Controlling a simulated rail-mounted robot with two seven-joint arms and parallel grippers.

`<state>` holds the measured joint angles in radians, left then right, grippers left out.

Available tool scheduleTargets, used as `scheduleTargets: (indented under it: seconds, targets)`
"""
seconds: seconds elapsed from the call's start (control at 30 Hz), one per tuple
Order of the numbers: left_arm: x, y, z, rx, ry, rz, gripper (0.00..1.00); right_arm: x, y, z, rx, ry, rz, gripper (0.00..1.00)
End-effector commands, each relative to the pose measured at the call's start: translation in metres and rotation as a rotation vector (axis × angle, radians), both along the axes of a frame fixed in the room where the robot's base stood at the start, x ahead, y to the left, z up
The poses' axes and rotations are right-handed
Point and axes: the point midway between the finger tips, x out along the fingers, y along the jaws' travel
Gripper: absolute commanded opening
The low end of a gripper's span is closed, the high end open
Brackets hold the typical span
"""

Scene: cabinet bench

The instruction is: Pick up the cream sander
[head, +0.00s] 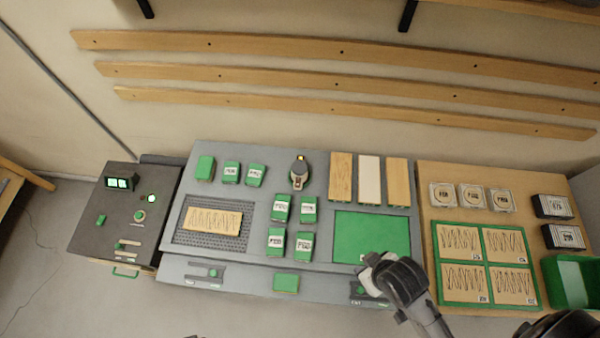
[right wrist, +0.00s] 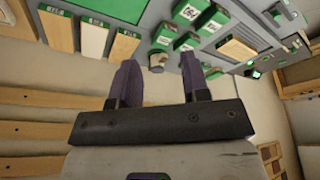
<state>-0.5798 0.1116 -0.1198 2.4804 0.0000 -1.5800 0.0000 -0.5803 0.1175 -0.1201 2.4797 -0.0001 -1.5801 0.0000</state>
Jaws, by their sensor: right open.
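The cream sander (head: 299,174), a small rounded tool with a dark top and a pale lower part, stands at the back middle of the grey bench. In the right wrist view a small pale and dark object (right wrist: 157,61), which looks like the sander, shows beyond the gap between my fingers. My right gripper (head: 367,262) is over the front edge of the green mat, well apart from the sander. Its two dark fingers (right wrist: 160,75) are spread and empty in the right wrist view. My left gripper is not in view.
Several green labelled blocks (head: 281,208) stand left and in front of the sander. Three boards (head: 369,180) lie right of it. The green mat (head: 372,235) is bare. A perforated plate (head: 213,240) with a wooden sheet is at left. A green bin (head: 575,285) is at far right.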

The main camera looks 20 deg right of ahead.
Motion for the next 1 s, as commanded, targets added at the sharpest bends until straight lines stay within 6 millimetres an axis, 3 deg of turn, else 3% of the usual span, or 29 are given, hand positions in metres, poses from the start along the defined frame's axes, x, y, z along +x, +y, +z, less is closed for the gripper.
scheduleTargets:
  seconds: [0.33, 0.9, 1.0]
  targets:
    - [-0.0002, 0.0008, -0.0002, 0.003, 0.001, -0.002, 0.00, 0.0002, -0.0015, 0.0000, -0.005, -0.001, 0.004, 0.43]
    - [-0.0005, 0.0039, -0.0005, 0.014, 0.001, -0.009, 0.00, 0.0003, -0.0013, 0.0002, -0.004, -0.001, 0.003, 0.97]
    - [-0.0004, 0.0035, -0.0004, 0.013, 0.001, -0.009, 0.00, 0.0002, -0.0009, 0.0002, -0.003, 0.000, 0.002, 1.00]
